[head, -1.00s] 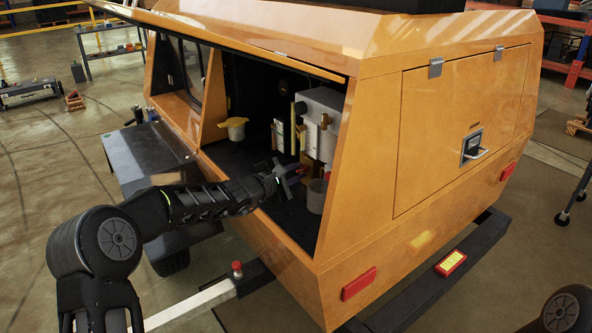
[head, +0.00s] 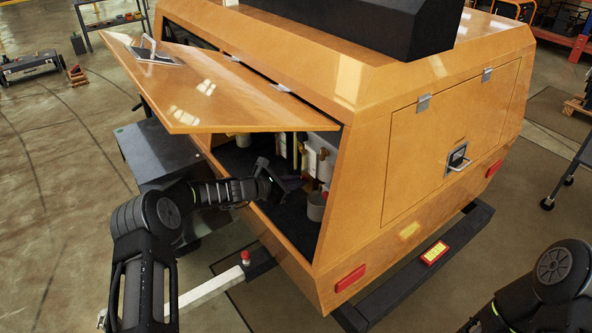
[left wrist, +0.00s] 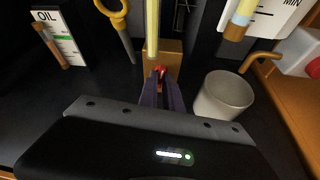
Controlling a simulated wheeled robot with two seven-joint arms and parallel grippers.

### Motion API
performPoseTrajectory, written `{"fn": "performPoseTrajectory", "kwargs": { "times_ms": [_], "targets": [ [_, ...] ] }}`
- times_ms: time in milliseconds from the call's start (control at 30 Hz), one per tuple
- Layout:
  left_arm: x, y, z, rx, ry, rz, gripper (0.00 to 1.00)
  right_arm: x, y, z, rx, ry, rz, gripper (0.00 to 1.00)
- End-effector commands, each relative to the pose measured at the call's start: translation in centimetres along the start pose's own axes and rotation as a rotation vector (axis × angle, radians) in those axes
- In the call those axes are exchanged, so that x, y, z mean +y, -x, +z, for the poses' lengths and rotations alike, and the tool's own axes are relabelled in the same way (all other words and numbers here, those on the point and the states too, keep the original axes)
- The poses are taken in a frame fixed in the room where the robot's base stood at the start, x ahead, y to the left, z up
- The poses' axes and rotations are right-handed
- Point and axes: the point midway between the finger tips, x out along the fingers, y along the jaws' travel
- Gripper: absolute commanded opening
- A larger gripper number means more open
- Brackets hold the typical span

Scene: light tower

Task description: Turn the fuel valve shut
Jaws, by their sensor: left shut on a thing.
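The fuel valve's red handle (left wrist: 160,69) shows in the left wrist view, at the foot of a yellow pipe (left wrist: 152,35) and in front of a brass-coloured block (left wrist: 172,56). My left gripper (left wrist: 160,80) is shut on this red handle, its two dark fingers close together at the tips. The fingers hide part of the handle, so its angle is hard to tell. In the head view, my left gripper (head: 284,184) reaches into the open side bay of the orange housing (head: 370,225). My right gripper is out of view.
A grey cup (left wrist: 223,95) stands right of the fingers; it also shows in the head view (head: 316,206). An oil gauge (left wrist: 58,38) and a yellow ring-topped dipstick (left wrist: 114,14) stand to the left. The raised hatch (head: 190,85) hangs above my left arm.

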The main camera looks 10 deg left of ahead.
Motion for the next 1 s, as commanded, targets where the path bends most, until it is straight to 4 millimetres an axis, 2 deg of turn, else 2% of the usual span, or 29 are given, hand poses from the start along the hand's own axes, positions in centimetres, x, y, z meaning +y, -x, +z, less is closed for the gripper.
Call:
{"fn": "performPoseTrajectory", "kwargs": {
  "times_ms": [300,800,833,1000],
  "targets": [
    [-0.03,-0.22,0.04,-0.003,0.138,-0.057,0.00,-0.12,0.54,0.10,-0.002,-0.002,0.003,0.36],
    [-0.07,-0.27,0.21,-0.006,0.164,-0.068,0.00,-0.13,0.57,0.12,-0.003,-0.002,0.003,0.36],
    [-0.07,-0.28,0.22,-0.006,0.164,-0.068,0.11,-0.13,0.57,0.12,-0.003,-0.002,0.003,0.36],
    [-0.15,-0.30,0.27,-0.007,0.163,-0.069,0.24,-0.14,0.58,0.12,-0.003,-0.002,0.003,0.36]
  ]
}}
